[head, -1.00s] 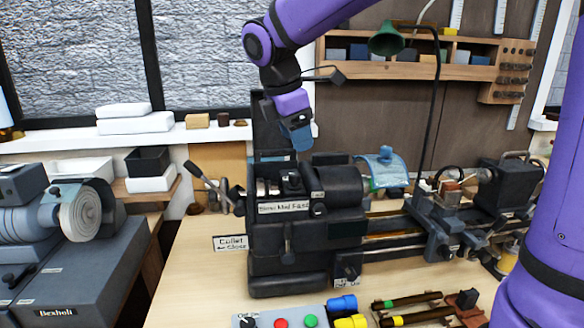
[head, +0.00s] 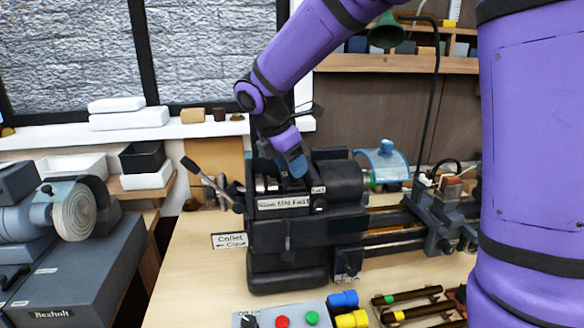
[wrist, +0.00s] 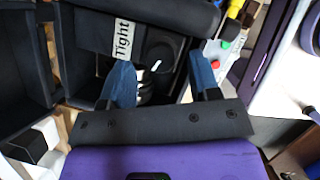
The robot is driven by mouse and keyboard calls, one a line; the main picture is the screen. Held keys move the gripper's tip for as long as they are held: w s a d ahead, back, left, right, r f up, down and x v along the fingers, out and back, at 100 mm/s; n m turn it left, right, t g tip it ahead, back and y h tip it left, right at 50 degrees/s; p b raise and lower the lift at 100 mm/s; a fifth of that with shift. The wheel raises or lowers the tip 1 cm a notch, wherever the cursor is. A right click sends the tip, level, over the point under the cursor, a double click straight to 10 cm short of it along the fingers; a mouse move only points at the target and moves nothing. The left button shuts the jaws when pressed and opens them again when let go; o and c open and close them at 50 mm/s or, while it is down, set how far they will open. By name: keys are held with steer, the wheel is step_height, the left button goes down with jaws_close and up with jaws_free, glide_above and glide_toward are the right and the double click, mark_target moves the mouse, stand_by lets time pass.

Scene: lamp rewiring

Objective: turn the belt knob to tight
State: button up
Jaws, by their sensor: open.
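My gripper (head: 296,165) is over the top of the lathe headstock (head: 290,240), pointing down. In the wrist view its two blue fingers (wrist: 163,82) are apart. Between them is a dark knob with a white pointer mark (wrist: 155,66), which looks like the belt knob; I cannot tell whether a finger touches it. A white label reading "Tight" (wrist: 122,40) lies just beyond the left finger.
A speed label (head: 284,202) is on the headstock front. A lever (head: 205,178) sticks out at its left, above a "Collet Close" sign (head: 229,240). A button box (head: 283,318) stands in front. The lathe carriage (head: 440,210) is at the right.

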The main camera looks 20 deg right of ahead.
steer(key=shift+x, duration=0.75)
steer(key=c, duration=0.9)
steer(key=shift+m, duration=0.4)
steer(key=m+g, duration=0.1)
steer(key=m, duration=0.1)
steer(key=shift+w+m, duration=0.1)
steer(key=shift+m, duration=0.3)
steer(key=m+g, duration=0.1)
steer(key=m, duration=0.2)
steer(key=shift+w+m+g, duration=0.15)
steer(key=shift+m+g, duration=0.15)
steer(key=shift+g, duration=0.1)
steer(key=m+g+y, duration=0.1)
steer(key=m, duration=0.5)
steer(key=shift+w+d+m+g+y, duration=0.1)
steer(key=shift+d+m+g+y, duration=0.05)
steer(key=shift+m+g+y, duration=0.25)
